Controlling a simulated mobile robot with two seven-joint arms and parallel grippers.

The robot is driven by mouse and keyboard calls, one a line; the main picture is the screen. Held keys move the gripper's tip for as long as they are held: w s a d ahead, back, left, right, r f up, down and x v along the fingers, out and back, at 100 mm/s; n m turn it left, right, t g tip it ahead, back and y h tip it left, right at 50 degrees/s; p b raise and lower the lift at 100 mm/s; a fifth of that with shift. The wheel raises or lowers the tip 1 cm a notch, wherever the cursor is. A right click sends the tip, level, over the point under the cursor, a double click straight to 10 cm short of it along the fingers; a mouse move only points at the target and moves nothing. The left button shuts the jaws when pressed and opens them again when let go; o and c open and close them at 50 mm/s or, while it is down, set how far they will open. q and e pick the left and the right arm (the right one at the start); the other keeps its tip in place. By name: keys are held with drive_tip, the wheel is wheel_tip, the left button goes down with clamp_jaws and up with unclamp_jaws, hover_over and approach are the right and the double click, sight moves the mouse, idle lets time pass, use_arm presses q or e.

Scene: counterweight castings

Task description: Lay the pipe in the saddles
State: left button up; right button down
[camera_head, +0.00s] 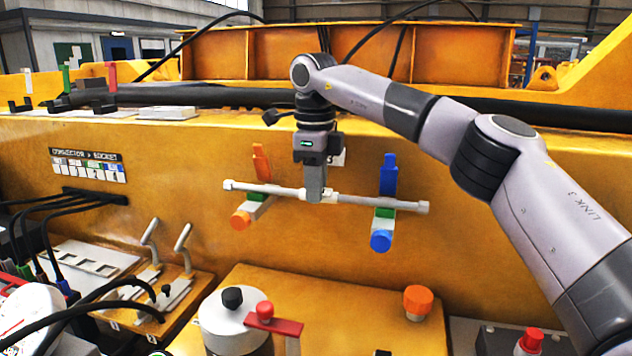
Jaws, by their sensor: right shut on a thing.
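A thin light-grey pipe (352,201) with collared ends lies roughly level across the picture, its right end slightly lower. My right gripper (315,196) points down and is shut on the middle of the pipe. The left saddle (255,206) has an orange upright lever (261,162) and an orange knob (241,219). The right saddle (384,213) has a green part, a blue upright lever (388,175) and a blue knob (381,241). The pipe crosses both saddles in the picture; I cannot tell whether it touches them. My left gripper is out of view.
The saddles project from a yellow casting wall (190,165). Below stand a white round canister (235,325), a red handle (272,322) and an orange knob (418,302) on a yellow block. Metal levers (151,240) and black cables (85,200) are at left.

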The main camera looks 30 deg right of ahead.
drive_tip(key=c, duration=0.9)
unclamp_jaws()
drive_tip(key=shift+r, duration=0.1)
wheel_tip(320, 180, up, 7)
drive_tip(key=shift+s+a+r+p, duration=0.1)
drive_tip(key=shift+s+a+p, duration=0.05)
drive_tip(key=shift+p, duration=0.25)
